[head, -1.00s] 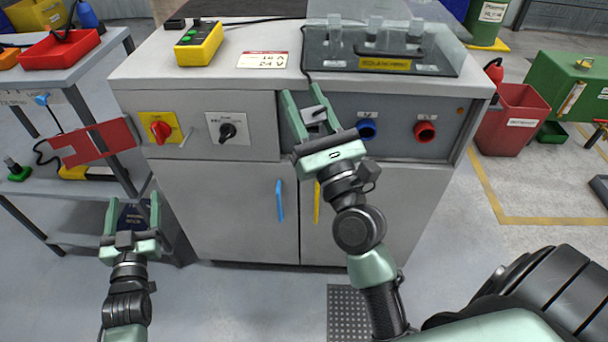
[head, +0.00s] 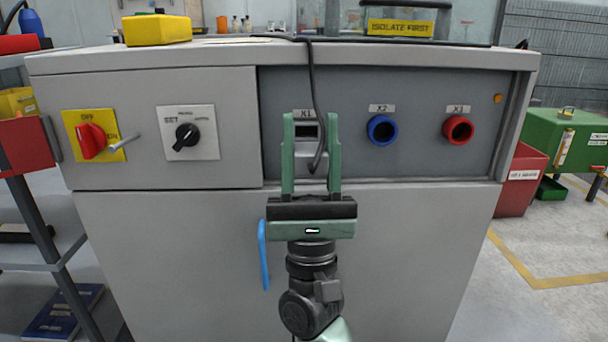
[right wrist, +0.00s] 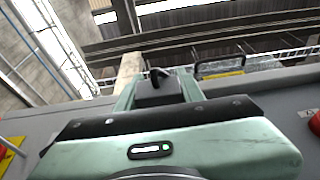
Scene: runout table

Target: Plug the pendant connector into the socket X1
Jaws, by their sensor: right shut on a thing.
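My right gripper (head: 311,122) points at the cabinet's grey front panel, its two green fingers on either side of the pendant connector (right wrist: 158,92). The connector is a dark grey block gripped between the fingers in the right wrist view, with a black cable at its top. In the head view the cable (head: 315,80) runs from the tabletop down between the fingers. Socket X1 (head: 306,130) shows as a dark opening under its label, between the fingertips. Whether the connector touches it cannot be told. The yellow pendant (head: 157,29) lies on the tabletop. My left gripper is out of view.
Blue socket X2 (head: 382,130) and red socket X3 (head: 458,129) sit to the right. A red rotary switch (head: 91,140) and a black selector (head: 187,135) are to the left. A blue door handle (head: 263,254) is beside my right wrist.

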